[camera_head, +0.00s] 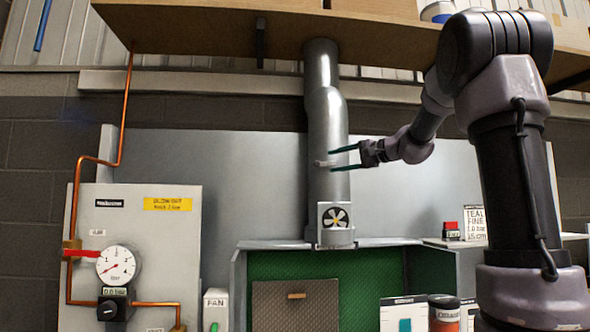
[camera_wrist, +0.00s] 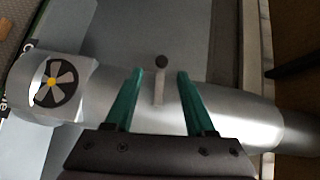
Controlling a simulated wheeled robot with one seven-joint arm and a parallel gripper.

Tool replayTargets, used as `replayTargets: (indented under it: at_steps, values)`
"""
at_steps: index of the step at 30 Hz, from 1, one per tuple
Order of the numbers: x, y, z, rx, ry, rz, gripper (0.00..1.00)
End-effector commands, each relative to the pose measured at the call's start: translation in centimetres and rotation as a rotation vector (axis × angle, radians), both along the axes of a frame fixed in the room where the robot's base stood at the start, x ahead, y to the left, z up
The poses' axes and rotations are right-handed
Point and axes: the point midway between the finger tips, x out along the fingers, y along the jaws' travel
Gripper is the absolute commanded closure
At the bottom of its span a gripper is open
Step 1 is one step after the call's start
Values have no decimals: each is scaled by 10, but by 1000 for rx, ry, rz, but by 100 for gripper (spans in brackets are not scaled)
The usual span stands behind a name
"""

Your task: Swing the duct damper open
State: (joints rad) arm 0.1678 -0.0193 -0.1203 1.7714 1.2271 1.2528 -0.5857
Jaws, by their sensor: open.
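The grey metal duct (camera_head: 327,110) runs vertically up the back wall to the wooden shelf. The damper lever (camera_wrist: 159,80) sticks out from the duct as a short flat bar with a dark round knob at its end. My gripper (camera_wrist: 160,74) is open, with a green finger on each side of the lever and apart from it. In the head view my gripper (camera_head: 345,158) reaches the duct from the right at the lever's height. The lever (camera_head: 324,164) shows there as a small pale bar. The damper's inside is hidden in the duct.
A fan plate (camera_head: 336,217) sits at the duct's foot, above the green-lined booth (camera_head: 366,290). A gauge panel (camera_head: 135,250) with a red-handled valve (camera_head: 82,253) stands at left. The wooden shelf (camera_head: 215,32) overhangs the duct. A labelled can (camera_head: 444,312) stands at the lower right.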

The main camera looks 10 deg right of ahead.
Motion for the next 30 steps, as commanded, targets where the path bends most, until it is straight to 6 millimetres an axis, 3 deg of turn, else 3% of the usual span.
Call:
replayTargets:
  at_steps: [5,18,30]
  values:
    - [11,8,1,8,-5,1,45]
    - [66,63,-6,7,-4,1,45]
    - [78,75,-7,6,-4,-1,45]
